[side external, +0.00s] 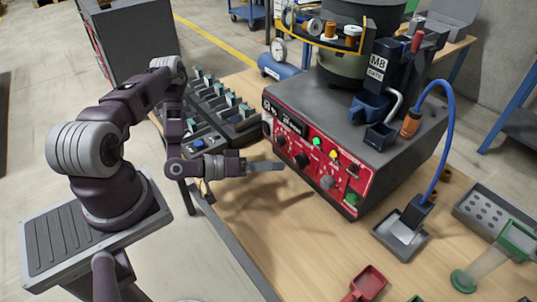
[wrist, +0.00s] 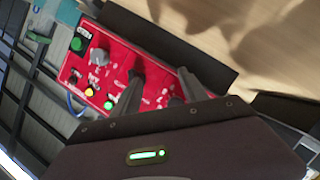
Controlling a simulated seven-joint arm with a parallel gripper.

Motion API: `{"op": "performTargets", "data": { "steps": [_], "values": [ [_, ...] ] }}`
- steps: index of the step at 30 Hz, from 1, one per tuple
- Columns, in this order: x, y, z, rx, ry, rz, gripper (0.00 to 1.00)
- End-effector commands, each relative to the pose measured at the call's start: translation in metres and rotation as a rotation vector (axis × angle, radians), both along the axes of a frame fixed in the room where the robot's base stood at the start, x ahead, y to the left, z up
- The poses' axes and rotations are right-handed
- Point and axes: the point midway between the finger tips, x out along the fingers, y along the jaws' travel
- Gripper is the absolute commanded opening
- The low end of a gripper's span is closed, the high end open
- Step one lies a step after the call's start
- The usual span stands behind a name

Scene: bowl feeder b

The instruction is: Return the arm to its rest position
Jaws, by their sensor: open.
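My gripper (side external: 266,166) is held level above the wooden table, in front of the red control panel (side external: 318,165) of the bowl feeder. In the wrist view the two fingers (wrist: 155,90) stand apart with nothing between them, so it is open and empty. The red panel (wrist: 112,62) with its knobs and lit buttons shows behind the fingers there. My arm is bent, with its forearm reaching from the base at the left toward the feeder. A gap to the panel shows in the side view.
Racks with several dark slots (side external: 220,108) stand on the table behind my wrist. A grey tray (side external: 401,238) with a blue-hosed tool (side external: 418,212), a red scoop (side external: 366,284) and a grey perforated tray (side external: 490,212) lie at the right. The table (side external: 290,235) in front of the panel is clear.

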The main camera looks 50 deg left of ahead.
Motion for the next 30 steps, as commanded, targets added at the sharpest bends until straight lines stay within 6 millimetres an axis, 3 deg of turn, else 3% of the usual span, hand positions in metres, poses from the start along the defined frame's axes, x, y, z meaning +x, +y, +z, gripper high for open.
{"op": "performTargets", "data": {
  "steps": [4, 7, 11, 14, 17, 21, 24, 27, 30],
  "values": [
    [0.02, 0.002, -0.006, 0.403, 0.262, -0.27, 0.51],
    [0.025, 0.019, 0.016, 0.621, 0.434, -0.315, 0.51],
    [0.024, 0.035, 0.069, 0.78, 0.567, -0.271, 0.51],
    [0.014, 0.039, 0.135, 0.875, 0.605, -0.207, 0.51],
    [-0.015, 0.03, 0.198, 0.913, 0.636, -0.146, 0.51],
    [-0.083, 0.001, 0.265, 0.877, 0.654, -0.103, 0.51],
    [-0.135, -0.022, 0.29, 0.823, 0.652, -0.12, 0.51],
    [-0.174, -0.04, 0.3, 0.779, 0.646, -0.156, 0.51],
    [-0.196, -0.049, 0.302, 0.756, 0.644, -0.183, 0.51]
  ]
}}
